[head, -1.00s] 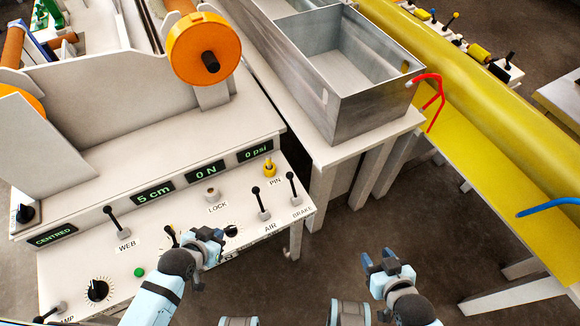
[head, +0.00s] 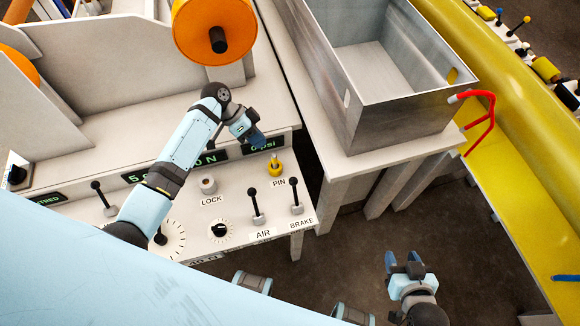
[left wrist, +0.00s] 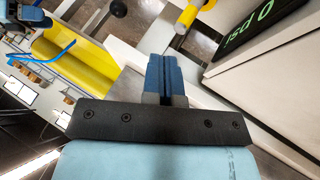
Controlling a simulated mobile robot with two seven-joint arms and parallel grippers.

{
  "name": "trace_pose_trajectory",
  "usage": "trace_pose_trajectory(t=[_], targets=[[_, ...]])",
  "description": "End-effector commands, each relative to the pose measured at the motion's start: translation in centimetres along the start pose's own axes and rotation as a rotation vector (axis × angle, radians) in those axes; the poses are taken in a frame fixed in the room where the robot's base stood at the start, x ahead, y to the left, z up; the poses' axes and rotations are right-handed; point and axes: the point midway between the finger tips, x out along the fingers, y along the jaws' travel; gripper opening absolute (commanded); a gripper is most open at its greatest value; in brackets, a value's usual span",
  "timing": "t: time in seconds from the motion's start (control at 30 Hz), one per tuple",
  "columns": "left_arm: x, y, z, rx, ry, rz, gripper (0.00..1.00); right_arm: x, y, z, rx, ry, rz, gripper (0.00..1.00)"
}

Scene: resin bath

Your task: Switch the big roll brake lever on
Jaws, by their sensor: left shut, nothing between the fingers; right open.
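The brake lever (head: 295,194) is a black stick with a ball knob on a white base, above the label BRAKE at the right end of the white control panel (head: 240,195). It stands close to upright. My left gripper (head: 257,139) is shut and empty, in front of the psi display and above the yellow PIN knob (head: 276,166), up and left of the brake lever and apart from it. In the left wrist view its blue fingers (left wrist: 165,75) are together. My right gripper (head: 404,267) is open and empty over the floor, to the right of the panel.
The AIR lever (head: 255,204) stands just left of the brake lever. The LOCK knob (head: 208,184) and a dial (head: 219,231) lie further left. An orange roll end (head: 214,38) overhangs behind my left arm. A metal tank (head: 385,100) stands right of the panel.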

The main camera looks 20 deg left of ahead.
Motion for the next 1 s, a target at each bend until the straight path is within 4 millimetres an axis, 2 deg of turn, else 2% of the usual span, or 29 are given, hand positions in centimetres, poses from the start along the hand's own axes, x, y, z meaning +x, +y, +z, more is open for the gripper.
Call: trace_pose_trajectory(t=[0.23, 0.37, 0.47, 0.83, 0.9, 1.0], targets=[[0.1, 0.0, 0.0, -0.002, 0.0, -0.002, 0.0, -0.1, 0.0, 0.1, 0.0, -0.002, 0.0, 0.49], [1.1, 0.1, 0.0, -0.003, 0.001, 0.0, 0.0, -0.1, 0.0, 0.0, 0.0, -0.001, 0.001, 0.49], [2.7, 0.1, 0.0, -0.004, 0.0, 0.001, 0.0, -0.1, 0.1, 0.0, 0.0, -0.001, 0.002, 0.49], [10.4, 0.1, -0.1, -0.003, 0.0, 0.0, 0.0, -0.2, 0.2, -0.2, 0.0, 0.0, 0.003, 0.49], [10.4, 1.6, -0.3, -0.002, 0.001, -0.001, 0.0, -0.6, 0.1, -0.7, 0.0, -0.003, 0.003, 0.49], [10.9, 2.7, -0.4, -0.002, 0.001, -0.002, 0.0, -0.7, 0.1, -1.1, 0.0, -0.002, 0.003, 0.49]])
